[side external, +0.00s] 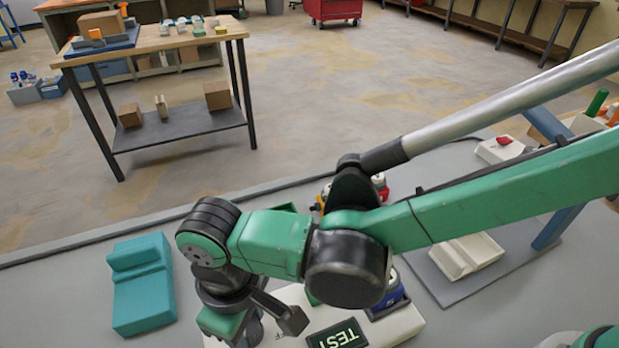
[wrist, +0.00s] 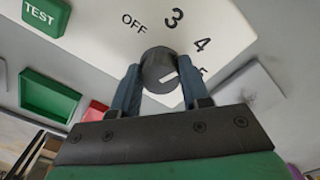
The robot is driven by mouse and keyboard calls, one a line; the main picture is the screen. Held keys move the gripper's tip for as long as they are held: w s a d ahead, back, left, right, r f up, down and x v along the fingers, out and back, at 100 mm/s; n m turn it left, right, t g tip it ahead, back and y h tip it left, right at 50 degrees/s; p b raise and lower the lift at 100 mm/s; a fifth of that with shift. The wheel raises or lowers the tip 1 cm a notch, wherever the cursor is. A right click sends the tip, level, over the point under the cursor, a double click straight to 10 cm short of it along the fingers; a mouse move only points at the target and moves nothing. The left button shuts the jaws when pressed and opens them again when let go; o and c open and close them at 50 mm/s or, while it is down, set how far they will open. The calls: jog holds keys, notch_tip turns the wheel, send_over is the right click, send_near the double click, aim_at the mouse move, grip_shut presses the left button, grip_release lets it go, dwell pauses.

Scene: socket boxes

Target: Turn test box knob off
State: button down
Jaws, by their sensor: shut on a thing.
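The white test box (side external: 400,325) stands on the grey bench below my arm, with a dark TEST label on it. In the wrist view its dark round knob (wrist: 158,70) sits between my two blue-grey fingers. My gripper (wrist: 157,78) is shut on the knob, one finger on each side. The white panel (wrist: 215,20) shows OFF at the knob's upper left, then 3 and 4, and a partly hidden 5 at the right. The knob's white mark lies on its lower right part, away from OFF. In the side view the knob and fingertips are hidden.
A teal block (side external: 142,287) lies on the bench left of my gripper. A white socket piece (side external: 467,255) is at the right.

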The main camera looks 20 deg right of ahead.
jog(key=n, duration=0.4)
jog(key=shift+w+n, duration=0.1)
jog(key=shift+n, duration=0.2)
jog(key=n, duration=0.4)
jog(key=shift+n, duration=0.3)
jog(key=n, duration=0.4)
jog(key=shift+n, duration=0.3)
jog(key=shift+w+n, duration=0.1)
jog(key=shift+n, duration=1.6)
jog(key=shift+c, duration=2.1)
grip_release()
jog(key=shift+r, duration=2.85)
